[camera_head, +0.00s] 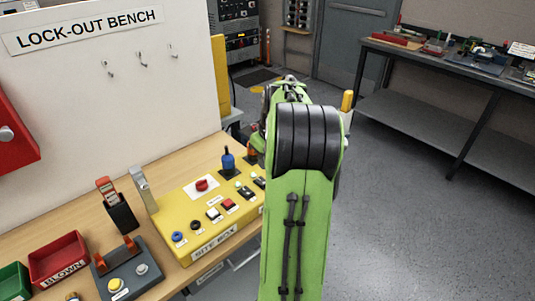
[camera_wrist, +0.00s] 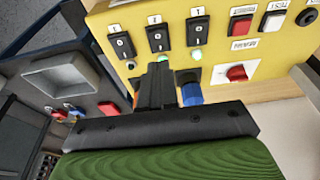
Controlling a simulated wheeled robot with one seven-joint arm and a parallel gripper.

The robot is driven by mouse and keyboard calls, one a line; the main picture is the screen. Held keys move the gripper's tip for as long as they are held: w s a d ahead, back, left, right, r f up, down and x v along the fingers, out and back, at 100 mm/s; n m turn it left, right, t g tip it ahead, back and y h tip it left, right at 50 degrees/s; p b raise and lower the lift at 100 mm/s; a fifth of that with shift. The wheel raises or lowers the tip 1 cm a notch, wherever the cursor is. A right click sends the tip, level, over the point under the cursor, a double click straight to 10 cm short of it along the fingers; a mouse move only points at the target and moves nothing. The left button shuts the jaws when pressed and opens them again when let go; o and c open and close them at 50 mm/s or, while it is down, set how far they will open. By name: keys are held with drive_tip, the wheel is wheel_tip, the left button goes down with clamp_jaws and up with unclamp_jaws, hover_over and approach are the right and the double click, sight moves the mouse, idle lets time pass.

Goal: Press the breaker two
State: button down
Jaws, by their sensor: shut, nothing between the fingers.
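In the wrist view three black rocker breakers sit in a row on the yellow site box: the left one (camera_wrist: 122,44), the middle one (camera_wrist: 160,37) and the right one (camera_wrist: 198,29). Their small number labels are too unclear to read. A bright green light (camera_wrist: 163,59) shows below the middle breaker. My gripper (camera_wrist: 157,70) is shut and empty, with its fingertips close to the middle breaker and its light; I cannot tell whether they touch. In the head view the yellow site box (camera_head: 190,242) stands on the bench, and my arm hides its right end and my gripper.
A blue-topped lever (camera_head: 228,160) stands up from the box and shows beside my fingers in the wrist view (camera_wrist: 190,93). A red rotary knob (camera_wrist: 237,73) and push buttons (camera_wrist: 241,25) lie right of the breakers. Red (camera_head: 58,258) and green bins are at left.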

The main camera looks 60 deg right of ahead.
sight(261, 180)
wheel_tip(261, 180, down, 5)
drive_tip(key=shift+b, duration=0.7)
drive_tip(key=shift+f, duration=0.35)
drive_tip(key=shift+s+a+f+b, duration=0.1)
drive_tip(key=shift+s+f+b, duration=0.2)
drive_tip(key=shift+f+b, duration=0.25)
drive_tip(key=shift+w+r+p, duration=0.2)
drive_tip(key=shift+r+p, duration=0.05)
drive_tip(key=shift+p, duration=0.15)
drive_tip(key=shift+w+d+r+p, duration=0.2)
drive_tip(key=shift+w+p, duration=0.2)
drive_tip(key=shift+w, duration=0.15)
